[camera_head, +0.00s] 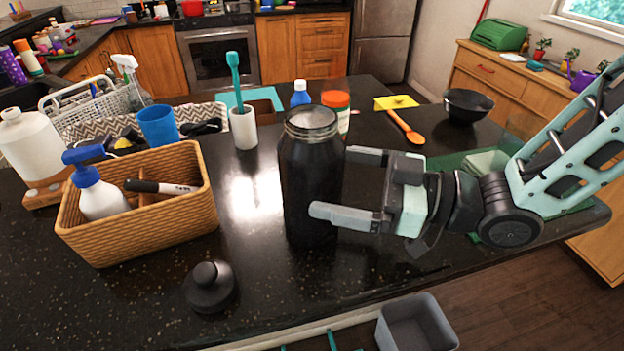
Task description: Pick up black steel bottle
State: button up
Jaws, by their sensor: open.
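The black steel bottle (308,180) stands upright on the dark counter, in the middle of the head view. Its top is uncovered and shows a pale metallic rim. My gripper (330,182) reaches in from the right with its fingers spread. One finger is in front of the bottle's lower right side; the other is at its upper right side, farther back. No grip on the bottle shows, and whether a finger touches it I cannot tell. A black lid-like piece with a knob (210,287) lies on the counter at the front left.
A black bowl (468,105) and orange spoon (405,128) lie back right.

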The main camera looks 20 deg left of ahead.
aim_at(310, 170)
jog(key=a, duration=0.1)
jog(key=a+p, duration=0.2)
jog(key=a, duration=0.1)
jog(key=shift+r, duration=0.35)
jog(key=shift+a+f, duration=0.1)
jog(key=shift+a, duration=0.2)
jog(key=c, duration=1.5)
jog(key=shift+c, duration=0.6)
